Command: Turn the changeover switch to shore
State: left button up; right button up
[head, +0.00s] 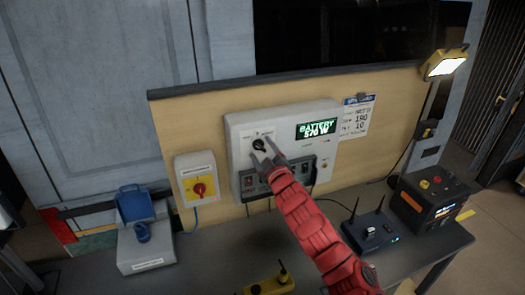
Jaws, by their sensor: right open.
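The changeover switch (259,145) is a black round knob on the upper left of a grey power panel (240,128) on the wooden backboard. Small labels sit around the knob, too small to read. A green display (318,129) on the panel reads "BATTERY" with "570 W" below. My right gripper (263,154) is open, its fingertips just below and at the lower edge of the knob. I cannot tell whether they touch it. The gripper partly covers the panel's lower row of switches. My left gripper is not in view.
A grey box with a blue cap and socket (147,251) stands on the bench. A router (370,235), a black box with buttons (431,203) and a yellow device (269,285) are nearby. A lamp (445,64) shines upper right.

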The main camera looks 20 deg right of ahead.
grip_shut()
dwell(0.3)
jog(key=shift+f+m+b, duration=0.15)
jog(key=shift+m+b, duration=1.05)
jog(key=shift+b, duration=0.05)
jog(key=m+b, duration=1.1)
jog(key=shift+a+m, duration=0.15)
jog(key=shift+m, duration=0.15)
jog(key=shift+m+b, duration=0.55)
jog(key=shift+m, duration=1.35)
jog(key=shift+a, duration=0.1)
